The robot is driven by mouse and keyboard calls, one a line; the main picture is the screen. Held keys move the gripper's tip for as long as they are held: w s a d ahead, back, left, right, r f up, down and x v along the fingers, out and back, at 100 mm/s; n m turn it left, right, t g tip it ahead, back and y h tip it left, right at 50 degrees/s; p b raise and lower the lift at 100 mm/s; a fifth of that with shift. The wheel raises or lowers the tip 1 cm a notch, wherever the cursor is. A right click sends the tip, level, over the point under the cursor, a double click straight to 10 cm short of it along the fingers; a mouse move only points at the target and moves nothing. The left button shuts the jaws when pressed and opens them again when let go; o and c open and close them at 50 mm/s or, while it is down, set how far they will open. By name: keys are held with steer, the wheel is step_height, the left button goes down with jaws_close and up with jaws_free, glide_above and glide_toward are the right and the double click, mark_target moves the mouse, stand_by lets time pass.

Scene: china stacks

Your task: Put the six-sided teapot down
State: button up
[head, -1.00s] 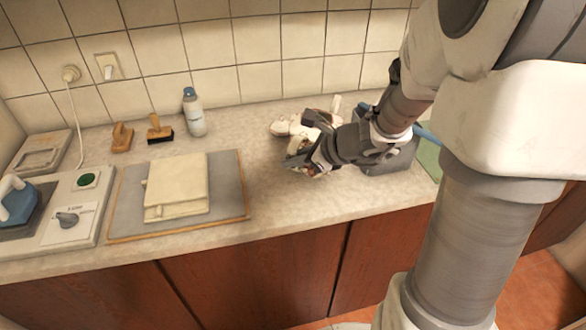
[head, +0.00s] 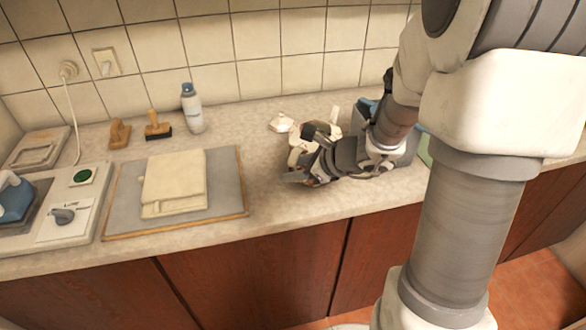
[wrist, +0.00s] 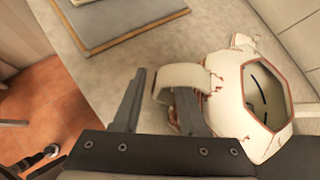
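The six-sided teapot (wrist: 228,78) is cream white with brown edges and crack-like marks. In the wrist view its top is uncovered and shows a dark inside. In the head view the teapot (head: 296,150) is at the counter, partly hidden behind my gripper (head: 298,180); I cannot tell whether its base touches. In the wrist view my gripper (wrist: 160,100) has its fingers apart around the teapot's handle (wrist: 180,72). The right finger passes through the handle loop. A gap shows between the left finger and the handle.
A small whitish piece, perhaps a lid (head: 281,122), lies behind the teapot. A grey board (head: 226,190) with a folded cream cloth (head: 174,180) lies to the left. A bottle (head: 193,112) and brushes stand near the wall. The counter between board and gripper is clear.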

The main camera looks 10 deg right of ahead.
steer(key=p+v, duration=0.3)
steer(key=v, duration=0.9)
